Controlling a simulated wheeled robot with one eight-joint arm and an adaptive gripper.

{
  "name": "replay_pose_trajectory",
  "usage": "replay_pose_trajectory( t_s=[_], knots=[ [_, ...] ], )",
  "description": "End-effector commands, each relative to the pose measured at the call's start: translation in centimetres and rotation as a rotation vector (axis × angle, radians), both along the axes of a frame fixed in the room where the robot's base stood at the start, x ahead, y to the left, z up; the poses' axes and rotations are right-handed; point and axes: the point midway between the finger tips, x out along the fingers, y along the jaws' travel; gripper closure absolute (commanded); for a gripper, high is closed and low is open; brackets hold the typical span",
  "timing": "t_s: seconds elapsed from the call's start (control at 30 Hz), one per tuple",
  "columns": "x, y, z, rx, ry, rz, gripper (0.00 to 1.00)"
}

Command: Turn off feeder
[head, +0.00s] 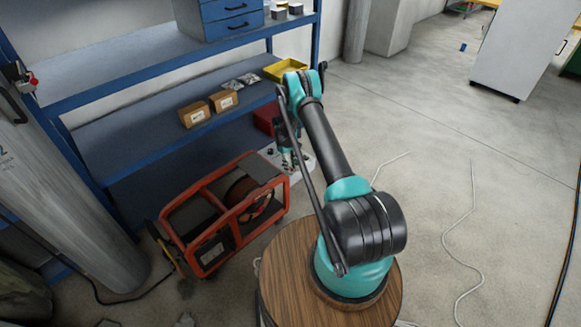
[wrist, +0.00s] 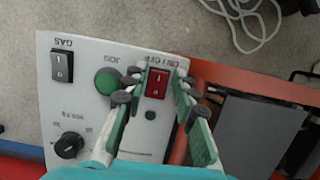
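The feeder (head: 222,213) is an orange-red frame with a spool inside, standing on the floor by the blue shelving. Its pale control panel (head: 303,163) is at its right end, partly behind my arm. In the wrist view the panel (wrist: 85,135) appears upside down, with a red ON/OFF rocker switch (wrist: 157,84), a green JOG button (wrist: 108,81), a black GAS switch (wrist: 62,66) and a black knob (wrist: 69,145). My gripper (wrist: 161,72) is open over the panel, its fingers either side of the red switch. I cannot tell whether they touch the panel or which way the rocker is set.
Blue shelving (head: 150,120) stands behind the feeder, with small cartons (head: 194,114) and a yellow bin (head: 286,69). A grey gas cylinder (head: 50,180) is at the left. White cable (head: 468,225) lies on the floor at right, which is otherwise largely clear.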

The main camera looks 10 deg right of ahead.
Motion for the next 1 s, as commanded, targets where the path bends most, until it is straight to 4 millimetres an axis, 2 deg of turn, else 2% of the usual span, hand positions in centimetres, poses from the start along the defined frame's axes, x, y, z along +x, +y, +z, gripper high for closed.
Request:
replay_pose_trajectory(
  t_s=[0.13,0.27,0.5,0.7,0.83,1.0],
  knots=[
    [0.1,0.1,0.5,0.000,0.000,0.000,0.72],
    [0.4,0.3,2.0,0.000,0.000,0.000,0.72],
    [1.4,1.1,6.8,0.000,0.000,0.000,0.72],
    [2.1,1.6,9.9,0.000,0.000,0.000,0.72],
    [2.4,1.7,11.1,0.000,0.000,0.000,0.72],
    [2.5,1.8,11.6,0.000,0.000,0.000,0.72]
  ],
)
